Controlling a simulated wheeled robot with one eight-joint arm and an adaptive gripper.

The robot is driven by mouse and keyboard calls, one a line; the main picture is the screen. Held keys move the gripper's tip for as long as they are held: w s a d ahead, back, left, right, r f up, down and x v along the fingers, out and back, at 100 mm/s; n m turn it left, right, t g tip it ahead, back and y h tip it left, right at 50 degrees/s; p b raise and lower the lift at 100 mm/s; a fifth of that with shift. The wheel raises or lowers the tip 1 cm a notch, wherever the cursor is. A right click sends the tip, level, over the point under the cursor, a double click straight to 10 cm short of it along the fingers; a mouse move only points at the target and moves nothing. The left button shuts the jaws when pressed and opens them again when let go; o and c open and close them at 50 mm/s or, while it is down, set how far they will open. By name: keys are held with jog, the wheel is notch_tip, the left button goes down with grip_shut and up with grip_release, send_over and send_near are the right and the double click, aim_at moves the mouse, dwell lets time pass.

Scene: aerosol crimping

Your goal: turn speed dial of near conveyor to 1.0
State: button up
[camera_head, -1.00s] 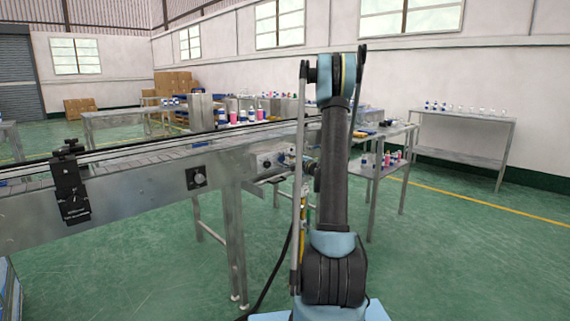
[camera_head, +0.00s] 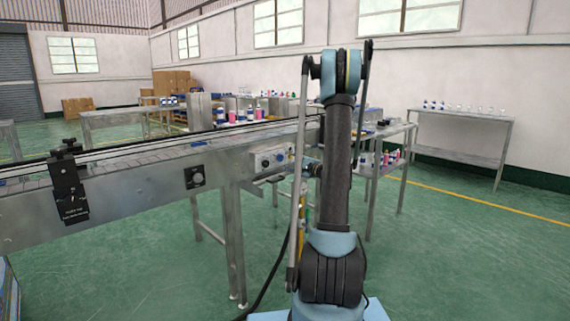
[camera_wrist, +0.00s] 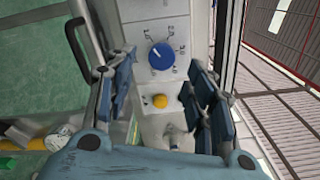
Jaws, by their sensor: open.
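The near conveyor (camera_head: 130,180) runs along the left of the head view, with a grey control box (camera_head: 268,160) on its side at the right end. In the wrist view the box's pale face carries a round blue dial (camera_wrist: 161,57) with scale marks around it. A light pointer line on the dial points to the upper left; the scale figures are too small to read. A yellow button (camera_wrist: 160,101) sits below it. My gripper (camera_wrist: 162,68) is open and empty, its blue fingers either side of the dial in the picture, apart from it. In the head view my arm mostly hides the gripper.
A black knob on a plate (camera_head: 195,178) and a black bracket (camera_head: 70,188) are on the conveyor's side. Tables with bottles stand behind, and another table (camera_head: 462,115) stands by the right wall. The green floor (camera_head: 450,260) at right is clear.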

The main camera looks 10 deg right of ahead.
jog(key=v, duration=0.7)
jog(key=s+a+n+g+h, duration=0.1)
jog(key=s+a+n+g, duration=0.3)
jog(key=s+a, duration=0.45)
jog(key=s+a+n+g+h, duration=0.2)
jog(key=s+a+n+g, duration=0.25)
jog(key=s, duration=0.65)
jog(key=s+d+f+n+g+h, duration=0.1)
jog(key=s+d+f+n+h, duration=0.1)
jog(key=s, duration=0.7)
jog(key=s+d+f+n+g+h, duration=0.1)
jog(key=s+d+f+n+h, duration=0.1)
jog(key=s, duration=0.7)
jog(key=s+d+f+n+g+h, duration=0.2)
jog(key=s+f, duration=0.3)
jog(key=s, duration=0.4)
jog(key=shift+f+h, duration=0.4)
jog(key=shift+h, duration=0.4)
jog(key=shift+n, duration=0.25)
